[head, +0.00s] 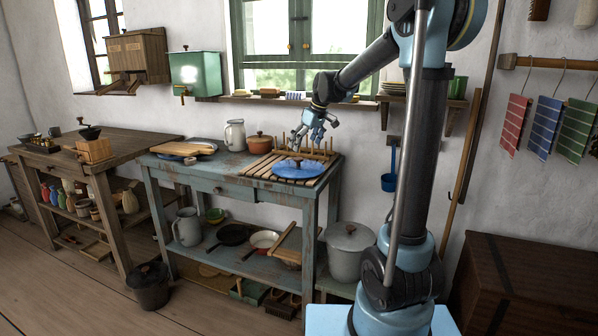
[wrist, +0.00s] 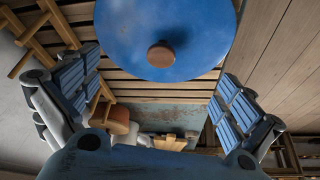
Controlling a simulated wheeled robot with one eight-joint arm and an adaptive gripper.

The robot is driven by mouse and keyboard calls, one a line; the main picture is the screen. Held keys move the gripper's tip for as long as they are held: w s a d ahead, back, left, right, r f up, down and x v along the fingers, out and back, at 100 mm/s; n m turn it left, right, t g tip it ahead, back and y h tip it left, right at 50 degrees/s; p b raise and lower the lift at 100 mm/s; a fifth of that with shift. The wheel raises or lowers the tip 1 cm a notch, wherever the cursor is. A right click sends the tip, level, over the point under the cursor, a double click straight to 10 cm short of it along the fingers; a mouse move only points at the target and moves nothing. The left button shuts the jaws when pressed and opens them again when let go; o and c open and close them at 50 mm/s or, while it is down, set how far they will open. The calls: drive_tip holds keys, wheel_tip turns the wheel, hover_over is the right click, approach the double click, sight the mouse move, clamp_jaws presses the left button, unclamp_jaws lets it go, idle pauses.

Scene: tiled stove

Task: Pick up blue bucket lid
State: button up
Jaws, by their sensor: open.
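The blue bucket lid (head: 297,169) is a round blue disc with a brown knob on top. It lies on a slatted wooden rack (head: 259,168) at the right end of the blue-grey table. In the wrist view the lid (wrist: 130,45) fills the top middle, with its knob (wrist: 161,54) facing the camera. My gripper (head: 314,136) is above the lid, apart from it. In the wrist view its fingers (wrist: 150,92) are spread wide on either side and nothing is between them.
On the blue-grey table (head: 210,178) stand a white jug (head: 235,135), an orange-brown pot (head: 259,143) and cutting boards (head: 183,149). Rack pegs rise behind the lid. A large grey pot (head: 347,250) stands below at the right. A wall shelf (head: 245,98) runs above.

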sight(300, 159)
drive_tip(key=shift+x, duration=3.65)
drive_tip(key=shift+s, duration=0.1)
drive_tip(key=shift+c, duration=0.2)
drive_tip(key=shift+s, duration=0.1)
drive_tip(key=c, duration=2.3)
